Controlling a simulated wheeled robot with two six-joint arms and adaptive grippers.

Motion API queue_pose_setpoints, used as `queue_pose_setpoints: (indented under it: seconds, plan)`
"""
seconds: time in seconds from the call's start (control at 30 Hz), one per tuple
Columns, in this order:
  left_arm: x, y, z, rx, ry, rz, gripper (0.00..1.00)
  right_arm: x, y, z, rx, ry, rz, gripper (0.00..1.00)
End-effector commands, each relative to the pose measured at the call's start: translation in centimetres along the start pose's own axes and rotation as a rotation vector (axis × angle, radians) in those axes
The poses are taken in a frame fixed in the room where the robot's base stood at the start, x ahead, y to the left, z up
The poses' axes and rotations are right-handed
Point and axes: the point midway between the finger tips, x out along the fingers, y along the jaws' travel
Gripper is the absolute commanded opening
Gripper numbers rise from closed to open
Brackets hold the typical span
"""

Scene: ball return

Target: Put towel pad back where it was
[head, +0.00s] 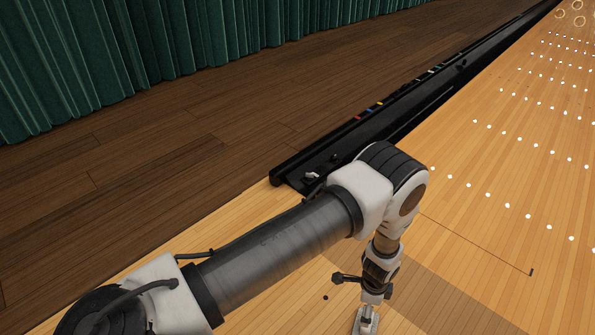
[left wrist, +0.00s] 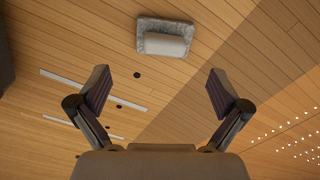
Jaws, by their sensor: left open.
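The towel pad, a grey fuzzy rectangle (left wrist: 146,24) with a pale folded or block-like piece (left wrist: 165,45) on it, lies on the wooden floor in the left wrist view. It lies beyond the fingertips, near the top of that picture. My left gripper (left wrist: 158,75) is open, with nothing between its spread fingers. In the head view, the left gripper (head: 376,294) points down over the floor, and a grey and white shape (head: 358,326) that seems to be the pad shows just below it, cut by the bottom edge. My right gripper is in neither view.
A long black channel (head: 400,113) with coloured marks runs away along the lane's edge. Dark floorboards (head: 190,140) and a green curtain (head: 110,45) lie beyond. The pale lane with white dots (head: 510,205) is open on the right.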

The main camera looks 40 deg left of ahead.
Motion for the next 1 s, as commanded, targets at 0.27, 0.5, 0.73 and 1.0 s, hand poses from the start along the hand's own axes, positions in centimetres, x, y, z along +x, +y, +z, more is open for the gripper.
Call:
queue_pose_setpoints:
  seconds: [0.27, 0.5, 0.73, 1.0]
  plan:
    - [-2.4, 13.2, 15.1, -0.802, -0.023, 0.001, 1.00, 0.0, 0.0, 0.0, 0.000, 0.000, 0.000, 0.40]
    - [-6.6, 19.1, 18.6, -1.160, 0.002, 0.016, 1.00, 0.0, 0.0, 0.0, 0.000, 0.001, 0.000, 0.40]
    - [-7.0, 19.0, 18.6, -1.162, 0.003, 0.014, 1.00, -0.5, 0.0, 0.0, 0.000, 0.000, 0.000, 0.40]
    - [-10.6, 19.0, 18.6, -1.160, 0.002, 0.014, 0.47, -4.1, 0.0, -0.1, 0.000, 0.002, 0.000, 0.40]
